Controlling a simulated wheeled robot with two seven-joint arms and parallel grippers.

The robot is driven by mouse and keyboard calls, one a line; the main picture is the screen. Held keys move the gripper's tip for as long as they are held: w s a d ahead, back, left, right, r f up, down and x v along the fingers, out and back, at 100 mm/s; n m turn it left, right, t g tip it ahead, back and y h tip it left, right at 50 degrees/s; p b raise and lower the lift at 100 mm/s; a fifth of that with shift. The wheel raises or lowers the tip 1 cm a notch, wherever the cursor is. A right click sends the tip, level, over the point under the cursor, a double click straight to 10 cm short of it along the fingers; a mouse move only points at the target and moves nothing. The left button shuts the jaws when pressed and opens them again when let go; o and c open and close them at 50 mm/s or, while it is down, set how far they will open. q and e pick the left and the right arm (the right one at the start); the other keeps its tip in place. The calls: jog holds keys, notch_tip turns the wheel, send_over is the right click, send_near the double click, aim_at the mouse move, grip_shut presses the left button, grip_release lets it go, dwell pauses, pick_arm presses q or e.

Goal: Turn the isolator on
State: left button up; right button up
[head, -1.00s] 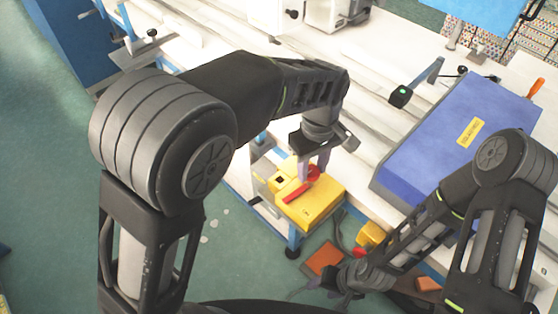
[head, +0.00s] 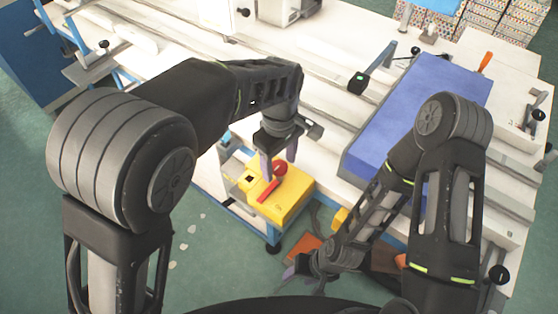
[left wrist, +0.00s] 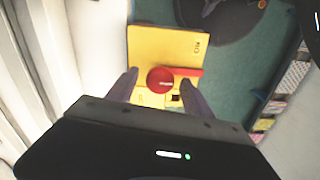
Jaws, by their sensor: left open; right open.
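The isolator is a yellow box (head: 290,198) at the near edge of the white bench. On its top are a red round knob (head: 280,168) and a red bar handle (head: 268,190). In the left wrist view the yellow box (left wrist: 165,48) shows the red knob (left wrist: 160,80) between my fingers and the red handle (left wrist: 190,72) reaching right from it. My left gripper (head: 277,172) points down over the box, open, its fingers on either side of the knob; contact cannot be told. My right gripper (head: 296,272) is low, beyond the bench's near edge, open and empty.
A large blue panel (head: 420,110) lies on the white bench (head: 330,60) right of the isolator. An orange-brown piece (head: 303,246) is near my right gripper. Green floor (head: 200,260) is open at lower left.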

pick_arm(q)
jog(key=shift+r+b, duration=0.4)
jog(key=shift+r, duration=3.5)
